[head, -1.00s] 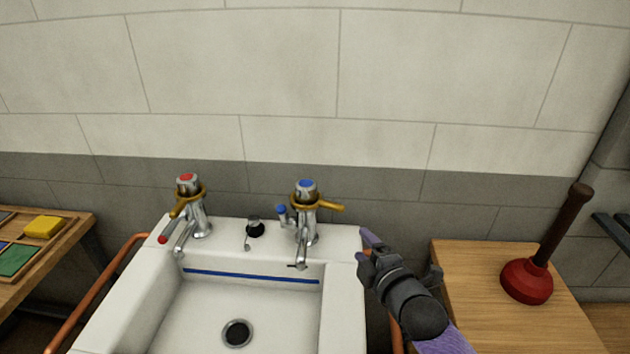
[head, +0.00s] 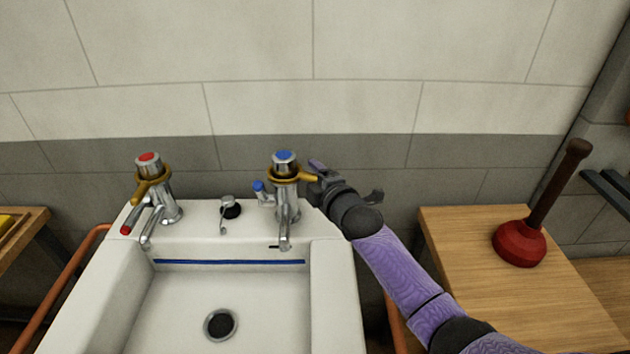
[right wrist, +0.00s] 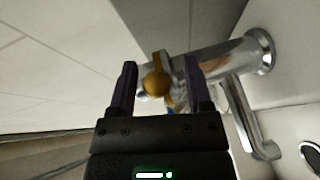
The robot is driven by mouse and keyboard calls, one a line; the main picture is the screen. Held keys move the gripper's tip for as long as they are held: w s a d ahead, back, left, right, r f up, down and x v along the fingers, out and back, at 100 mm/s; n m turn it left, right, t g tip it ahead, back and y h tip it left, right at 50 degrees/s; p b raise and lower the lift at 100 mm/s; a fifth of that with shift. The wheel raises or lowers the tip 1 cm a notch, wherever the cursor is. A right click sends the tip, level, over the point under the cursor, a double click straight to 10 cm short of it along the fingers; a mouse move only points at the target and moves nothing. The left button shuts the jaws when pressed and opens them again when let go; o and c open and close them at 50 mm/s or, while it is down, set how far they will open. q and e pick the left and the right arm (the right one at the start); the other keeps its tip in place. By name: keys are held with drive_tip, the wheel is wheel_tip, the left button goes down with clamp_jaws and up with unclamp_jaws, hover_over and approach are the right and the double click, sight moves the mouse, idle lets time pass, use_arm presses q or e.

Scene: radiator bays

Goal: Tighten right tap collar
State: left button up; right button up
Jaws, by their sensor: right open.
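The right tap (head: 287,200) is chrome with a blue cap and stands at the back right of the white sink. Its brass collar (head: 279,178) rings the tap below the cap, with a handle (head: 308,177) sticking out to the right. My right gripper (head: 316,173) is at the end of that handle. In the right wrist view, the open gripper (right wrist: 158,80) has its two fingers on either side of the collar handle's round brass end (right wrist: 156,85). I cannot tell whether a finger touches it. My left gripper is not in view.
The left tap (head: 160,190) has a red cap and its own brass collar. A small black and chrome fitting (head: 230,208) sits between the taps. A wooden table (head: 480,290) with a red plunger (head: 520,242) stands right of the sink (head: 335,290). Copper pipes run beside the sink.

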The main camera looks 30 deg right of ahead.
clamp_jaws()
idle(1.4)
